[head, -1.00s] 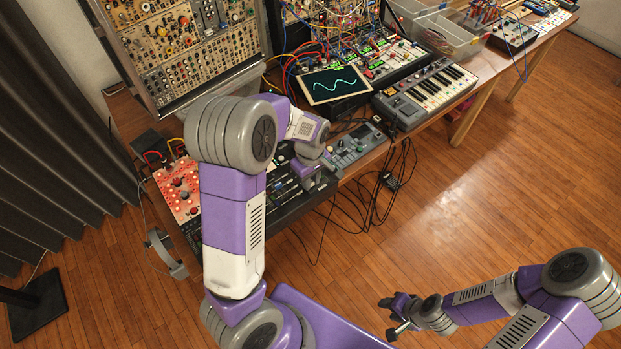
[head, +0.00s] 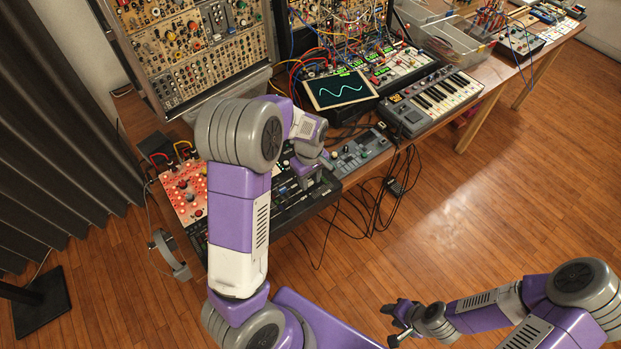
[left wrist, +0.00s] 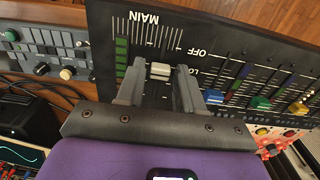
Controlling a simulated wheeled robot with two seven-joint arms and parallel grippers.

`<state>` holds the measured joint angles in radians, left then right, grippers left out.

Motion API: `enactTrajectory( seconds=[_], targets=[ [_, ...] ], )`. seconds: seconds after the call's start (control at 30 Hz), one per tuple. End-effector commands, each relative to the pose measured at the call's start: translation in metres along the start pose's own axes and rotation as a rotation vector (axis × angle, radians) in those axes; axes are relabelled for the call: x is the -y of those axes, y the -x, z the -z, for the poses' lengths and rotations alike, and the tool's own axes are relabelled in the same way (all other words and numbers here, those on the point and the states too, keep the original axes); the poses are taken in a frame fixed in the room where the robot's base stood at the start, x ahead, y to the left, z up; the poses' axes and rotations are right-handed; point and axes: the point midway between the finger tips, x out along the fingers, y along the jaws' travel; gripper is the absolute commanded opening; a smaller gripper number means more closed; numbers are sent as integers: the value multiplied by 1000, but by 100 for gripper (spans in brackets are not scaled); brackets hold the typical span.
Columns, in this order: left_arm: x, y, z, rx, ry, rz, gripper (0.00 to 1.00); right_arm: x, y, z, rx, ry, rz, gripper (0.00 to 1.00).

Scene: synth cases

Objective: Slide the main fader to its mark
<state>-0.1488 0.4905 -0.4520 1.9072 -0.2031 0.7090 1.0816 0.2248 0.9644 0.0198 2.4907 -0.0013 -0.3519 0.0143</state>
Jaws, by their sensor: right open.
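The main fader cap (left wrist: 160,71), pale grey, sits in its slot beside the word MAIN on the dark mixing console (left wrist: 222,48) in the left wrist view. My left gripper (left wrist: 160,76) reaches down over it, one dark finger on each side of the cap. In the head view my left gripper (head: 308,172) is over the console (head: 290,208), and the cap cannot be made out. A printed scale runs beside the slot; I cannot tell which line is the mark. My right gripper (head: 393,322) is open and empty above the floor.
Colored faders, green (left wrist: 260,102) and orange (left wrist: 298,109) among them, stand right of the main fader in the left wrist view. A grey knob unit (head: 358,152) and a keyboard (head: 430,100) stand to the right. Black cables (head: 375,205) hang off the table edge.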

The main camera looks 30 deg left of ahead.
Motion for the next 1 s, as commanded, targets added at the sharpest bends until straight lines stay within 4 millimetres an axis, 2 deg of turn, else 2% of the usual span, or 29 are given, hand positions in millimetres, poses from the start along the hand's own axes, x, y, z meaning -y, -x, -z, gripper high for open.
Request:
enactTrajectory(
  seconds=[0.03, 0.07, 0.37, 0.47, 0.8, 1.0],
  targets=[
    [0, 0, 0, 0, 0, 0, 45, 0, 0, 0, 0, 0, 0, 43],
    [0, 0, 0, 0, 0, 0, 49, 0, 0, 0, 0, 0, 0, 43],
    [0, 2, 0, 0, -1, -1, 49, 0, 1, 0, 0, 0, 0, 43],
    [-1, 12, 0, -1, -1, -3, 49, 2, 4, 0, 0, 0, 0, 43],
    [0, 67, 0, -1, -2, -2, 49, 7, 19, -1, 0, 0, 0, 43],
    [0, 76, 0, 0, 0, 0, 49, 8, 21, -1, 0, 0, 0, 43]
  ],
)
